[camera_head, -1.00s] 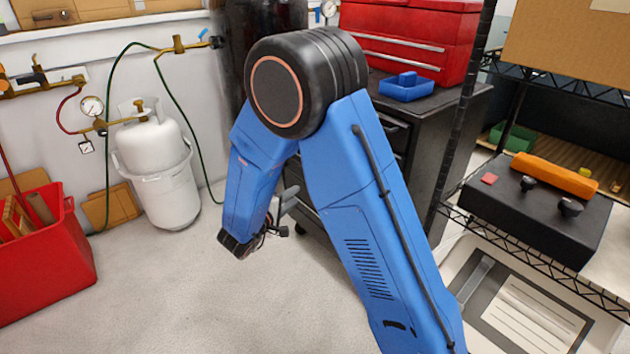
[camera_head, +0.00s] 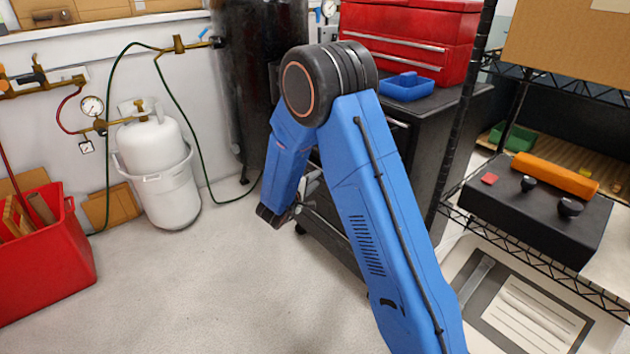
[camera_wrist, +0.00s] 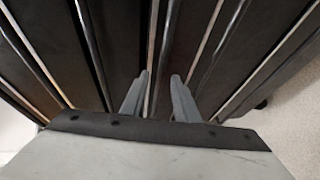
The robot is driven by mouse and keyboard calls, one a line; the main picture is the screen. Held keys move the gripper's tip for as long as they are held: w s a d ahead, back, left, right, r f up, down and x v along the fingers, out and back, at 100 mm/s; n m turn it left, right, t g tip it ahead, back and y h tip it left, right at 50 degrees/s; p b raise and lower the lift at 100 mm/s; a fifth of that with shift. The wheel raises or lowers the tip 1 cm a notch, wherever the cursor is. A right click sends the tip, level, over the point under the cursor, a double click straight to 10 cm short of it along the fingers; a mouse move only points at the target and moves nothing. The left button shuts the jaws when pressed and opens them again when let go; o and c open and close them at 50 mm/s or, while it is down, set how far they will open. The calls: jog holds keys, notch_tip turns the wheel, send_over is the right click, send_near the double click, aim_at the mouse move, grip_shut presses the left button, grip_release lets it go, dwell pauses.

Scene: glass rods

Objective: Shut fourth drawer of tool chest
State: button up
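The tool chest is a dark cabinet (camera_head: 432,150) at the centre right in the head view; my arm hides most of its drawer front. In the wrist view its drawer fronts (camera_wrist: 207,50) fill the picture as dark bands with pale metal edges. I cannot tell which band is the fourth drawer, or how far it stands out. My gripper (camera_wrist: 160,78) points at the drawer fronts, its two grey fingers apart with a narrow gap. A pale drawer edge shows between them. Contact cannot be made out. In the head view, my gripper is beside the chest's lower front, partly hidden by my arm.
A red toolbox (camera_head: 425,45) and a blue tray (camera_head: 406,87) sit on the chest. A wire shelf with a black device (camera_head: 535,212) stands at right. A white gas tank (camera_head: 158,165) and red bin (camera_head: 45,255) are at left. Floor in front is clear.

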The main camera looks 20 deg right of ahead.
aim_at(319, 178)
jog(key=shift+w+d+f, duration=0.1)
jog(key=shift+w+d, duration=0.2)
grip_shut()
jog(key=shift+w+d, duration=0.25)
jog(key=shift+d, duration=0.35)
jog(key=shift+w+d, duration=0.2)
jog(key=shift+d, duration=0.35)
grip_release()
jog(key=shift+d, duration=0.1)
jog(key=v, duration=1.7)
jog(key=shift+r, duration=0.2)
